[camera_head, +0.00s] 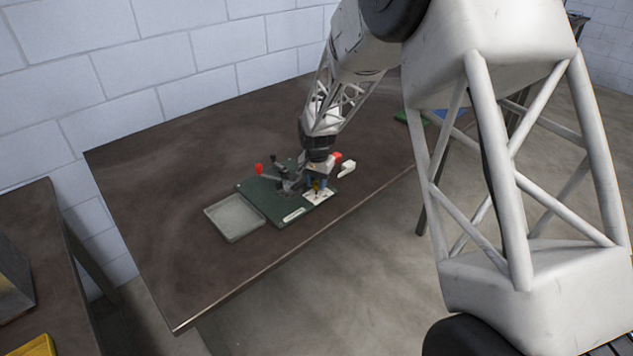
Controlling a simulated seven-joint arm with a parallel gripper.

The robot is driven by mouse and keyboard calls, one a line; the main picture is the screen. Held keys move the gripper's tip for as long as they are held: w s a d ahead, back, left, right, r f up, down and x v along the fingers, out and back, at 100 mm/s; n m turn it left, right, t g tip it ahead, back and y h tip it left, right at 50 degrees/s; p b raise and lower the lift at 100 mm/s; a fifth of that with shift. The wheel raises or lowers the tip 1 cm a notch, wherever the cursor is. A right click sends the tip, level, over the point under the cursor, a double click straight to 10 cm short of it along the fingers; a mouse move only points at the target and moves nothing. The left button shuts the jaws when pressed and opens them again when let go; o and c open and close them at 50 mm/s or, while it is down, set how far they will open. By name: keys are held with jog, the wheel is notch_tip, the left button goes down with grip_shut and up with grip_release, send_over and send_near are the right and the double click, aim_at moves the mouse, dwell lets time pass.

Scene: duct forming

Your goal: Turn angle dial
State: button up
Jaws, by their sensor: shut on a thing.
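A dark green base plate (264,206) lies on the brown table and carries a small grey forming device (287,180) with a red-knobbed lever (259,168). A white plate (322,196) with small yellow and blue parts sits at the right end of the base; the dial seems to be here, but it is too small to make out clearly. My gripper (316,184) points down over this right end, low and close to the white plate. It is shut on a small part there, most likely the dial. My arm and gripper partly hide the device and the fingertips.
A shallow grey tray (234,218) lies left of the base plate. A red part (336,159) and a white block (347,169) are right of my gripper. Green (409,118) and blue (446,115) items lie farther right. The table's left and front areas are clear.

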aim_at(317, 183)
jog(key=o, duration=0.9)
jog(key=shift+r, duration=0.1)
jog(key=shift+r, duration=3.8)
